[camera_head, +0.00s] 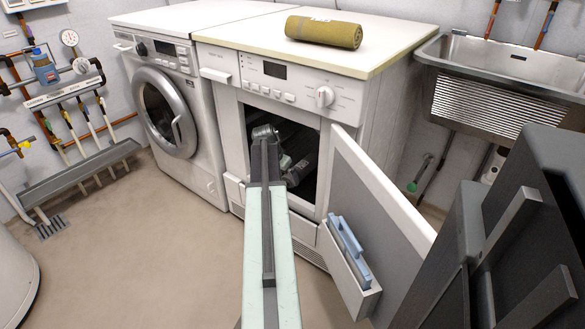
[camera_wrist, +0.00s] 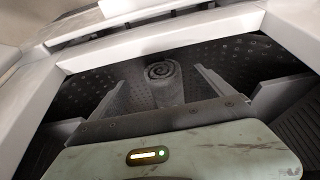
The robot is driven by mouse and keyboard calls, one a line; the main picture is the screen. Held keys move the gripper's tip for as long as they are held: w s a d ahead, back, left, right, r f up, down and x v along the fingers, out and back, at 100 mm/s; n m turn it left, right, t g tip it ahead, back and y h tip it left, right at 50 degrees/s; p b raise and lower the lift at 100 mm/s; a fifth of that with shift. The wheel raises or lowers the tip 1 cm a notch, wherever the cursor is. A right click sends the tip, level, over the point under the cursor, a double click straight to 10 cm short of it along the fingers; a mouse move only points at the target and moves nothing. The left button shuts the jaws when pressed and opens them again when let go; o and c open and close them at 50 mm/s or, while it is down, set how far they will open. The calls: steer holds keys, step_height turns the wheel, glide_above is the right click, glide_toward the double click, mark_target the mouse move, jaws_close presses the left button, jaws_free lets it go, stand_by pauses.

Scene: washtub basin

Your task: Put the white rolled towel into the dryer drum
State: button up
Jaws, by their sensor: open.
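The rolled towel (camera_wrist: 166,92) lies inside the dryer drum (camera_wrist: 240,55), its spiral end showing in the wrist view. It looks pale grey in the shade there. My gripper (camera_wrist: 159,77) is open, with one finger on each side of the towel in the picture and dark gaps between fingers and towel. I cannot tell whether it touches the towel underneath. In the head view my arm reaches into the opening of the white dryer (camera_head: 310,115), and the towel cannot be made out clearly.
The dryer door (camera_head: 385,215) stands open to the right of my arm. An olive rolled towel (camera_head: 324,32) lies on the dryer top. A washing machine (camera_head: 165,110) stands at the left, and a steel sink (camera_head: 510,65) at the right.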

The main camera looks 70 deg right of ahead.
steer(key=shift+w+a, duration=0.2)
steer(key=shift+a, duration=0.7)
steer(key=shift+w, duration=0.15)
steer(key=w+a+n+t+y, duration=0.1)
steer(key=w+a+n, duration=0.3)
steer(key=w+a, duration=0.55)
steer(key=w+a+f+n, duration=0.1)
steer(key=w+a+n, duration=0.35)
steer(key=a, duration=0.85)
steer(key=w+a+n+t+y, duration=0.1)
steer(key=w+a+n, duration=0.1)
steer(key=w+a, duration=0.8)
steer(key=s+a+n+g+y, duration=0.1)
steer(key=a+n, duration=0.9)
steer(key=a, duration=2.4)
steer(key=shift+f+y, duration=0.4)
steer(key=shift+y, duration=0.2)
steer(key=shift+a+r+n, duration=0.1)
steer(key=shift+n, duration=0.15)
